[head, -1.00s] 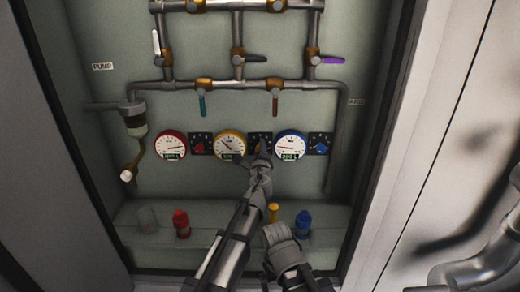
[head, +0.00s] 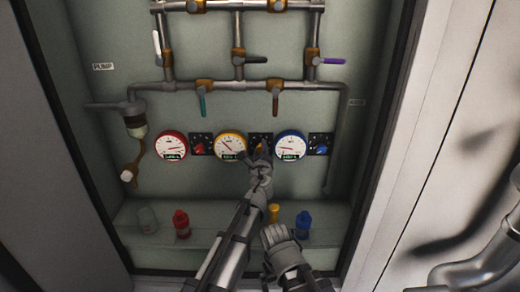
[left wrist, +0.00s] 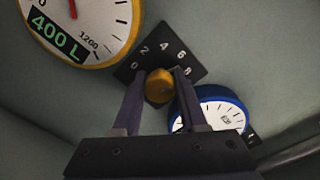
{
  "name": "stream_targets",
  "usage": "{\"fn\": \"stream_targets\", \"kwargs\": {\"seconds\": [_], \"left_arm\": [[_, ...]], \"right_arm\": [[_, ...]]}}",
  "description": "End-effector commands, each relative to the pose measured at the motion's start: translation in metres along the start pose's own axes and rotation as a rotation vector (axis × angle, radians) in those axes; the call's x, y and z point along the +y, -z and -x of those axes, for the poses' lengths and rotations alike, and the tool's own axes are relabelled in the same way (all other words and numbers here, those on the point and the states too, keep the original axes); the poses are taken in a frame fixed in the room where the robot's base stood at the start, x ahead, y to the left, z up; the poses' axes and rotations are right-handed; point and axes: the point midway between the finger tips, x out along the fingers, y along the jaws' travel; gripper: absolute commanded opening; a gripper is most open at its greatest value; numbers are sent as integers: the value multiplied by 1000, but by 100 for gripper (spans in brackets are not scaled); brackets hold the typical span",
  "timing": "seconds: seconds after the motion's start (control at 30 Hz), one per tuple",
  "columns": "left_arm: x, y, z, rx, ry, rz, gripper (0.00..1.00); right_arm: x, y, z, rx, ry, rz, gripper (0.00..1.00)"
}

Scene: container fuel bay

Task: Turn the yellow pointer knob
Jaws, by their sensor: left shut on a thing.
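In the head view my left gripper (head: 260,157) reaches up to this dial, right of the yellow-rimmed gauge (head: 230,145), and covers most of the knob. The gauge's display reads 400 L in the left wrist view. My right gripper (head: 274,234) is low in the head view; its fingertips are unclear.
A red gauge (head: 171,146) with a red knob (head: 199,147) is at left. A blue gauge (head: 290,146) with a blue knob (head: 321,147) is close at right. Pipes with valve handles run above. A shelf below holds red (head: 182,224) and blue (head: 303,224) bottles.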

Motion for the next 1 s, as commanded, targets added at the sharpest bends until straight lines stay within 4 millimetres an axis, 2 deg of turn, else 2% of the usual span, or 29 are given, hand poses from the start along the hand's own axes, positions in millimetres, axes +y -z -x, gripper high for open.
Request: {"fn": "stream_targets", "kwargs": {"seconds": [0.03, 0.07, 0.3, 0.67, 0.87, 1.0], "left_arm": [[-4, 3, -2, 7, 7, -2, 0], [-4, 3, -2, 7, 7, -2, 44], [-2, 2, -1, 5, 5, 0, 71], [-1, 0, 3, 3, 2, 1, 71], [2, -5, 20, 2, 2, 1, 71], [4, -10, 38, 1, 1, 1, 71]], "right_arm": [[0, 0, 1, 0, 0, 0, 100], [0, 0, 1, 0, 0, 0, 100], [0, 0, 0, 0, 0, 0, 100], [0, 0, 0, 0, 0, 0, 100], [0, 0, 2, 0, 0, 0, 100], [0, 0, 4, 0, 1, 0, 100]]}}
